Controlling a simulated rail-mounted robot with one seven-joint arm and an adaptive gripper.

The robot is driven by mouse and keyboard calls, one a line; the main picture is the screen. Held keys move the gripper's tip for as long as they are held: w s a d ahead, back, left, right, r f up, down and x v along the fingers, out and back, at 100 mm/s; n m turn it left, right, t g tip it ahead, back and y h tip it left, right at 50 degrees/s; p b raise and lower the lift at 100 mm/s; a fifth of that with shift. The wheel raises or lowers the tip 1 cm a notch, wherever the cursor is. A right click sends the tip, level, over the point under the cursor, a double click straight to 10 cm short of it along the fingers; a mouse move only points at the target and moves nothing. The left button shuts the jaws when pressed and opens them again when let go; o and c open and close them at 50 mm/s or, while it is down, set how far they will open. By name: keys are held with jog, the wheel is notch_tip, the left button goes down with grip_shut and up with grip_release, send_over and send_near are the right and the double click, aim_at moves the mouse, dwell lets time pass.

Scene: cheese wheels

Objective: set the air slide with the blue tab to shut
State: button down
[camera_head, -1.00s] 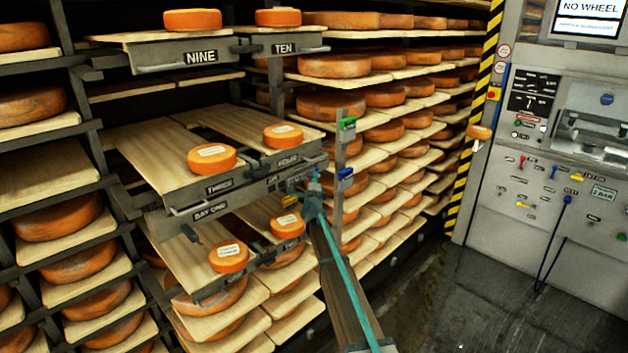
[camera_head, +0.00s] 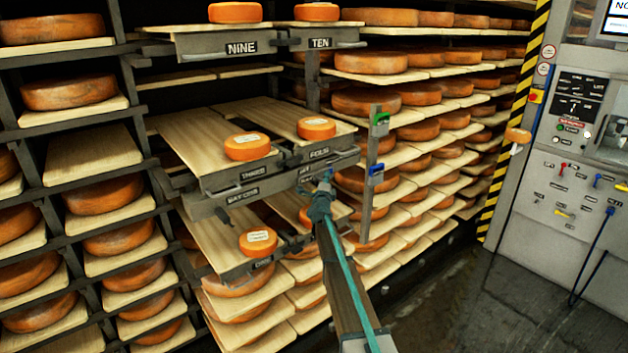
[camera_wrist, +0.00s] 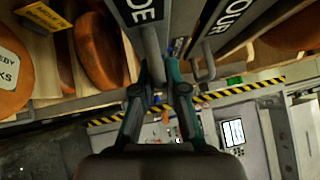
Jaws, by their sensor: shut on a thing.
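The blue tab (camera_head: 376,171) sits on an upright grey post at the right end of the near shelf fronts. A green tab (camera_head: 380,124) is higher on the same post. My gripper (camera_head: 323,184) is left of and slightly below the blue tab, apart from it, in front of the shelf front below FOUR. In the wrist view my gripper (camera_wrist: 158,74) has its teal fingers close together around the end of a grey bar-like handle (camera_wrist: 151,45). A little blue shows just beyond the fingers. Whether the slide is open or shut cannot be told.
Cheese wheels sit on boards labelled THREE (camera_head: 248,175) and FOUR (camera_head: 319,153), beside and above my gripper. Another handle (camera_wrist: 206,68) is close right of my fingers in the wrist view. A control panel (camera_head: 570,190) stands at the right, with open floor (camera_head: 470,300) before it.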

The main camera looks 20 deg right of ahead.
jog(key=shift+a+f, duration=0.1)
jog(key=shift+a, duration=0.05)
jog(key=c, duration=1.2)
grip_release()
jog(key=shift+s+a, duration=0.1)
jog(key=shift+a, duration=0.1)
jog(key=shift+d, duration=0.15)
jog(key=shift+s, duration=0.1)
jog(key=v, duration=1.1)
jog(key=shift+s, duration=0.4)
